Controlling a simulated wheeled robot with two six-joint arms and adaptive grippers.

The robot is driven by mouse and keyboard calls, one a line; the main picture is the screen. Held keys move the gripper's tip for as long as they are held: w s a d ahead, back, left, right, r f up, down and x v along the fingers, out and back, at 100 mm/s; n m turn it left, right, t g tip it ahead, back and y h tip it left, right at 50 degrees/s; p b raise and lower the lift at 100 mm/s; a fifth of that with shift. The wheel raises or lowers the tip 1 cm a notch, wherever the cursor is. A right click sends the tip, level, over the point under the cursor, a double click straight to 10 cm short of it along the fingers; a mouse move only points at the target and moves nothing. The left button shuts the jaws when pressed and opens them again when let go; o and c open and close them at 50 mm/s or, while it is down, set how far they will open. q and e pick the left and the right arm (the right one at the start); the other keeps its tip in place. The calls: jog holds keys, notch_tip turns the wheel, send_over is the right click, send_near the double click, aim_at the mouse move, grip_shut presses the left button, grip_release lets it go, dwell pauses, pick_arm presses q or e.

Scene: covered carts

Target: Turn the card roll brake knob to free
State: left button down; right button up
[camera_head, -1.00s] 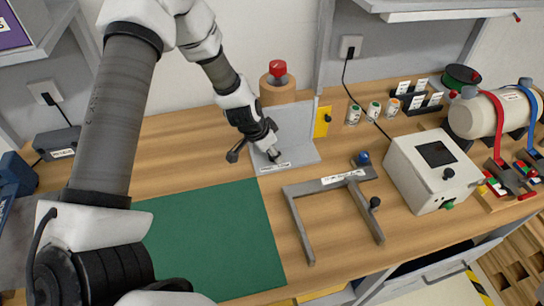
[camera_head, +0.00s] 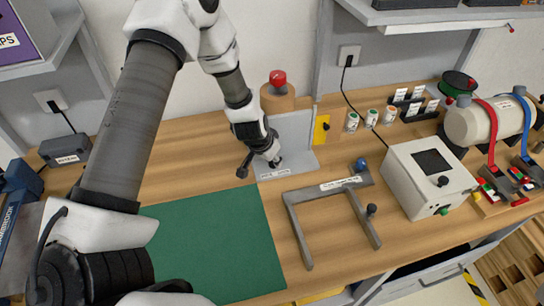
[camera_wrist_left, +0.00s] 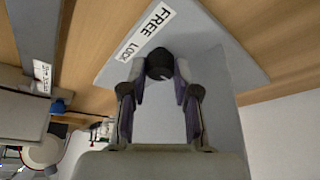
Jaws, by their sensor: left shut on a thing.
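The brake knob (camera_wrist_left: 160,64) is a small dark round knob with a short white mark, on the grey foot plate (camera_wrist_left: 208,45) of a bracket. A white label (camera_wrist_left: 146,32) beside it reads FREE and LOCK. My left gripper (camera_head: 274,161) points down at this plate; in the left wrist view its two fingertips (camera_wrist_left: 159,75) close around the knob from both sides. In the head view the gripper mostly hides the knob. A brown roll (camera_head: 277,101) with a red top knob (camera_head: 278,78) stands behind the bracket's upright plate (camera_head: 293,136). My right gripper is not in view.
A grey U-shaped frame (camera_head: 297,232) with a labelled bar lies in front of the bracket. A white box (camera_head: 420,188) with a dark screen stands to the right. A green mat (camera_head: 215,235) lies front left. Bare wooden bench surrounds the bracket's left side.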

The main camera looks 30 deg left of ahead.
pick_arm(q)
jog(key=c, duration=1.1)
grip_release()
jog(key=shift+s+f, duration=0.1)
jog(key=shift+c, duration=0.2)
jog(key=v, duration=1.2)
